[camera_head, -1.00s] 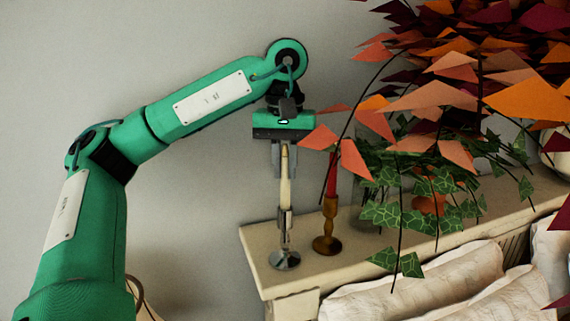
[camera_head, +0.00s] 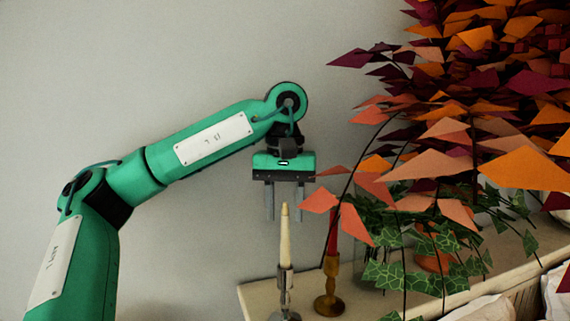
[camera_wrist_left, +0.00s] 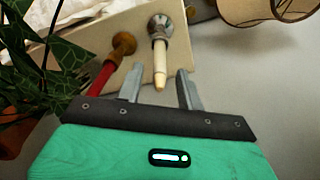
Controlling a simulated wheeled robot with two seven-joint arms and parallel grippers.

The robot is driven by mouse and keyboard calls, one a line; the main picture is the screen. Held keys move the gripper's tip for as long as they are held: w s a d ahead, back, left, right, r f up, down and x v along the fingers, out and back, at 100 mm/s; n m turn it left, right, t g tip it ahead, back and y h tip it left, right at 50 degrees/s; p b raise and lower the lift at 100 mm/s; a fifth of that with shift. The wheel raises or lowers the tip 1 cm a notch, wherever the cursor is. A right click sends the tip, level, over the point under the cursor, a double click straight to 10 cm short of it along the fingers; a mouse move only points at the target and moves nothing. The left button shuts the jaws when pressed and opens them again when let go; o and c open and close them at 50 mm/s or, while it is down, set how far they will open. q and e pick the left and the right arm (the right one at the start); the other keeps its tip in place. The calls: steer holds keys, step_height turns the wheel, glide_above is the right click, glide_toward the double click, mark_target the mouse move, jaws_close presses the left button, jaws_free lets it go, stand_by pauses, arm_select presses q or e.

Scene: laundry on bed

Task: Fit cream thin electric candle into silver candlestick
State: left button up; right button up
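The cream thin electric candle (camera_head: 285,238) stands upright in the top of the silver candlestick (camera_head: 285,291) near the left end of the shelf. My left gripper (camera_head: 284,216) is open and empty, its two fingers spread just above and around the candle's tip, apart from it. In the left wrist view the candle (camera_wrist_left: 160,65) points toward the gap between the open fingers (camera_wrist_left: 160,84), with the silver candlestick (camera_wrist_left: 160,24) behind it. The candlestick's lower part is cut off in the head view. My right gripper is not in view.
A red candle (camera_head: 331,240) in a golden-brown candlestick (camera_head: 329,290) stands close on the right. A plant with orange and purple leaves (camera_head: 470,140) overhangs the shelf (camera_head: 262,294). A lampshade (camera_wrist_left: 250,10) shows in the wrist view. The wall side on the left is free.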

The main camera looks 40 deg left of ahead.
arm_select(q)
step_height(320, 180, up, 8)
steer(key=shift+f, duration=0.2)
steer(key=shift+r, duration=0.7)
stand_by(0.3)
